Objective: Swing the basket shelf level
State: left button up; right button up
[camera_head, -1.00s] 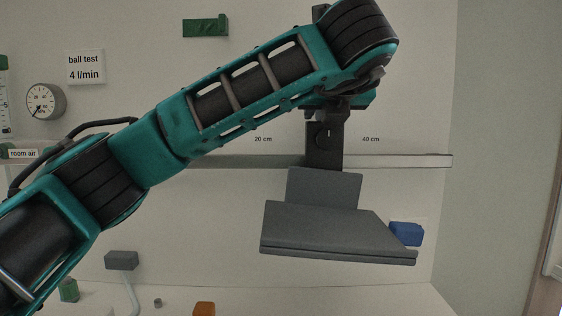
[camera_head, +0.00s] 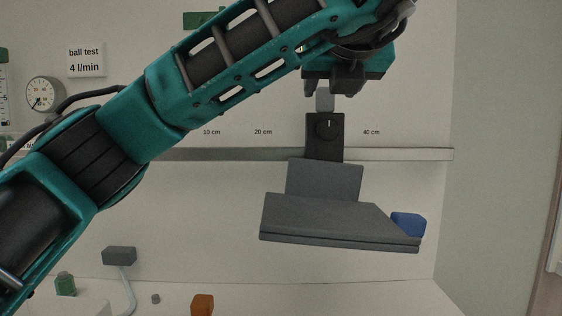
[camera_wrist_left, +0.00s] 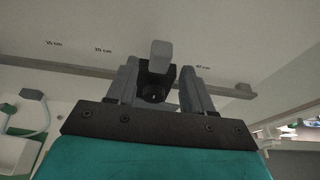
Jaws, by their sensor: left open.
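The grey basket shelf (camera_head: 335,220) hangs below a wall rail in the head view. Its front edge slopes slightly down to the right. A black clamp (camera_head: 324,140) with a round knob sits on the rail above it, with a grey tab (camera_head: 325,102) standing up from its top. My left gripper (camera_head: 324,92) is open, its fingertips just above the clamp and close around the tab; I cannot tell if they touch it. In the left wrist view, the tab (camera_wrist_left: 161,54) and clamp (camera_wrist_left: 156,84) show between the open fingers. My right gripper is not in view.
The wall rail (camera_head: 400,154) runs behind the clamp. A blue block (camera_head: 408,224) is at the shelf's right end. An orange object (camera_head: 202,305) and a grey block on a hose (camera_head: 119,255) are lower left. The wall right of the clamp is clear.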

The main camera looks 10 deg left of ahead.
aim_at(318, 205)
jog(key=k+l, duration=0.2)
jog(key=k, duration=0.3)
jog(key=k+l, duration=0.2)
jog(key=k, duration=0.25)
